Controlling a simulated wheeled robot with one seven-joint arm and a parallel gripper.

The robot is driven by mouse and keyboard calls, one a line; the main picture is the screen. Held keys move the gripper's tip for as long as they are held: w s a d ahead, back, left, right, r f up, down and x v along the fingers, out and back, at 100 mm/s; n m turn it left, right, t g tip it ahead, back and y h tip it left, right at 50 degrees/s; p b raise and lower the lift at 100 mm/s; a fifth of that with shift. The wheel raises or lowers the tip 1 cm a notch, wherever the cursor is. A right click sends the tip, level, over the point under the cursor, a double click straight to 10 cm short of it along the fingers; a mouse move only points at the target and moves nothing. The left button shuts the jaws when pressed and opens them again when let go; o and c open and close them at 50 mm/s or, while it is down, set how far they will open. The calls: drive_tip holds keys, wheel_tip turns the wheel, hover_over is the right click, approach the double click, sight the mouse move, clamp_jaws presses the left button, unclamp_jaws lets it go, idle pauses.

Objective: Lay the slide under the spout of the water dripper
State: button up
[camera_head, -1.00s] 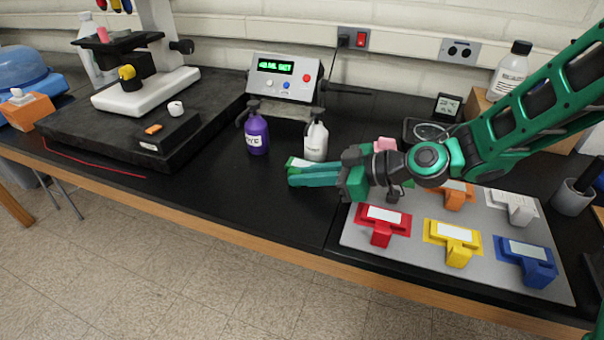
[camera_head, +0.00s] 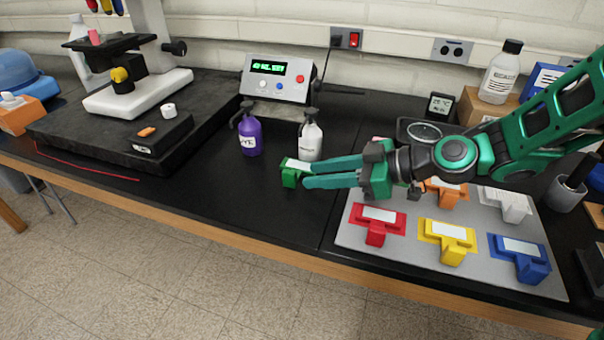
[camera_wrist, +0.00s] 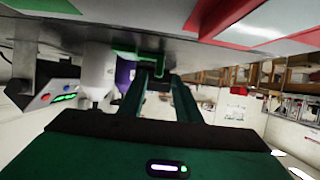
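The green slide holder with a white slide on top (camera_head: 292,178) stands on the black bench, just in front and slightly left of the white dripper bottle (camera_head: 310,142). The bottle is upright with a black spout top; whether the slide is directly below the spout I cannot tell. My gripper (camera_head: 307,174) is open, its two fingers apart, with the tips just right of the green holder. In the wrist view the green holder (camera_wrist: 150,62) shows beyond the fingertips, with nothing held between the fingers. The white bottle also shows in the wrist view (camera_wrist: 98,68).
A purple dye bottle (camera_head: 250,136) stands left of the white bottle. A grey plate (camera_head: 400,265) at right holds red (camera_head: 377,225), yellow (camera_head: 446,242), blue (camera_head: 519,258), orange and white slide holders. A display box (camera_head: 278,78) and microscope (camera_head: 135,95) stand behind. The front-left bench is clear.

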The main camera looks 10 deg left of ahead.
drive_tip(key=v, duration=0.6)
drive_tip(key=shift+d, duration=0.15)
drive_tip(key=shift+d+r, duration=0.15)
drive_tip(key=shift+s, duration=0.1)
